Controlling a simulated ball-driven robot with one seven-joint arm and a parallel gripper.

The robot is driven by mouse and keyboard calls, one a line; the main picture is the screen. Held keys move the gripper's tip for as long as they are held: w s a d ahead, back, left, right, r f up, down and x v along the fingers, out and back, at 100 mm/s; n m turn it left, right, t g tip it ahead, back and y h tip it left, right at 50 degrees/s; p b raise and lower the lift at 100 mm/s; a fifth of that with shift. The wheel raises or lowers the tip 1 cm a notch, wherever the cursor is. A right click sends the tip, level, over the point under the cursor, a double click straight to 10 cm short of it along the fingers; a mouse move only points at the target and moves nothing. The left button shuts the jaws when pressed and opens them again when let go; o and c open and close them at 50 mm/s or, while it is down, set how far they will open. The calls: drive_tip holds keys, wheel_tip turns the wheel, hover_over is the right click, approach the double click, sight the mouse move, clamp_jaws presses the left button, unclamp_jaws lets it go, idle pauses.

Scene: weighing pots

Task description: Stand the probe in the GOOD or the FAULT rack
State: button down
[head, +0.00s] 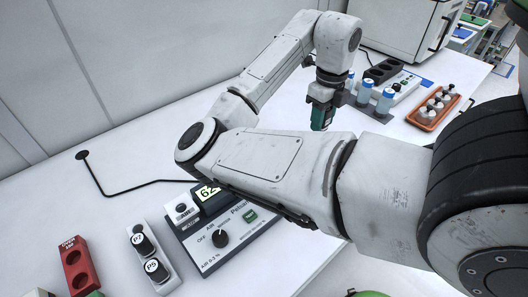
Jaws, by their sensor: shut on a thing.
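My gripper (322,103) is at the back of the bench, pointing down, shut on a dark teal thing. The thing is small here and partly covered, so I cannot tell whether it is the probe. A red rack (73,259) with dark round holes stands at the front left; its label is too small to read surely. Beside it, a pale rack (164,270) holds two black-topped pieces marked P7 (139,241) and P5 (154,269). I cannot make out any rack marked GOOD or FAULT.
A meter (238,243) with a lit display and dial stands at the front middle, partly behind my arm. Blue-capped bottles (385,100), a dark-holed block (381,70) and an orange tray (425,122) stand at the back right. A black cable (108,192) crosses the left bench.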

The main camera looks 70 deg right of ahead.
drive_tip(key=shift+w+a+f+p, duration=0.15)
drive_tip(key=shift+w+a+f, duration=0.1)
drive_tip(key=shift+w+f, duration=1.8)
drive_tip(key=shift+w+a+f+p, duration=0.15)
drive_tip(key=shift+w+a+f, duration=0.15)
drive_tip(key=shift+w+f, duration=1.65)
drive_tip(key=shift+w+a+f+p, duration=0.15)
drive_tip(key=shift+w+a+f, duration=0.1)
drive_tip(key=shift+w+f, duration=1.8)
drive_tip(key=shift+s+f, duration=0.1)
drive_tip(key=shift+f, duration=0.05)
drive_tip(key=c, duration=0.7)
unclamp_jaws()
drive_tip(key=shift+c, duration=0.2)
wheel_tip(320, 180, up, 12)
drive_tip(key=shift+b, duration=0.35)
